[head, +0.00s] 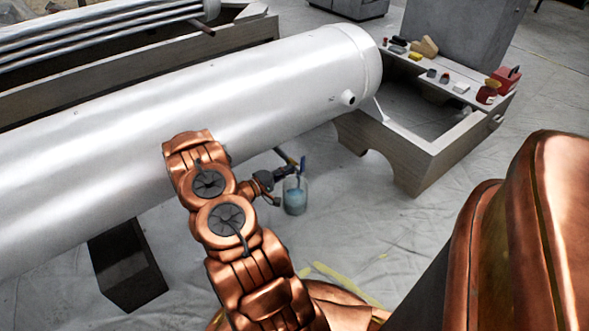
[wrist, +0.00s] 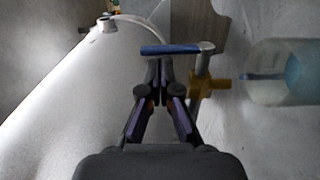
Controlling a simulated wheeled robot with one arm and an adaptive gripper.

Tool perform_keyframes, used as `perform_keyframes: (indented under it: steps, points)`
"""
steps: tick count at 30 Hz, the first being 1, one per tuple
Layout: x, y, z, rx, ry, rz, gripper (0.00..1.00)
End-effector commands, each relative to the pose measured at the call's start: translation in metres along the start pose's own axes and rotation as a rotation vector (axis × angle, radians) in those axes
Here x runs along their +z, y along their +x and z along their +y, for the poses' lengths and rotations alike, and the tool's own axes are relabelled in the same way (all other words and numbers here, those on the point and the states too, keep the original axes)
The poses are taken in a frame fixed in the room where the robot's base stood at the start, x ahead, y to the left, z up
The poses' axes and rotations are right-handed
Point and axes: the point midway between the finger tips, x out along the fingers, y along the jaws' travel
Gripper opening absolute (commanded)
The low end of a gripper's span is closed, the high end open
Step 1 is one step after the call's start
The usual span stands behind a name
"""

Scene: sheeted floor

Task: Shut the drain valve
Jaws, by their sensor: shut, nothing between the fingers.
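The drain valve has a brass body (wrist: 208,84) and a blue lever (wrist: 172,48), seen in the wrist view. The lever runs sideways, pointing left from its stem, away from the jar. In the head view the blue lever (head: 302,163) shows small beside the tank, above the jar. My gripper (wrist: 160,66) is shut and empty, its fingertips together just below the lever in the wrist view; whether they touch it I cannot tell. In the head view my gripper (head: 286,172) is at the valve and partly covers it. The white tank (head: 250,95) lies beside my arm.
A glass jar (head: 295,196) with bluish liquid stands on the sheeted floor by the valve; it also shows in the wrist view (wrist: 290,72). A wooden cradle (head: 410,165) supports the tank's end. Small items and a red object (head: 505,78) sit on a board behind.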

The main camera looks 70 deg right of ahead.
Motion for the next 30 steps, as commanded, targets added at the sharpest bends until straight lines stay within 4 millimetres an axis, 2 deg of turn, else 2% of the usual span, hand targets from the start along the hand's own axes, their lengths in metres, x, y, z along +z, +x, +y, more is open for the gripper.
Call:
perform_keyframes:
  steps: [3,10,30]
  points:
    - [0.001,0.012,-0.002,0.001,0.001,-0.001,0.0]
    - [0.001,0.026,-0.001,0.002,0.0,-0.001,0.0]
    - [-0.001,0.03,0.001,-0.007,0.001,-0.004,0.0]
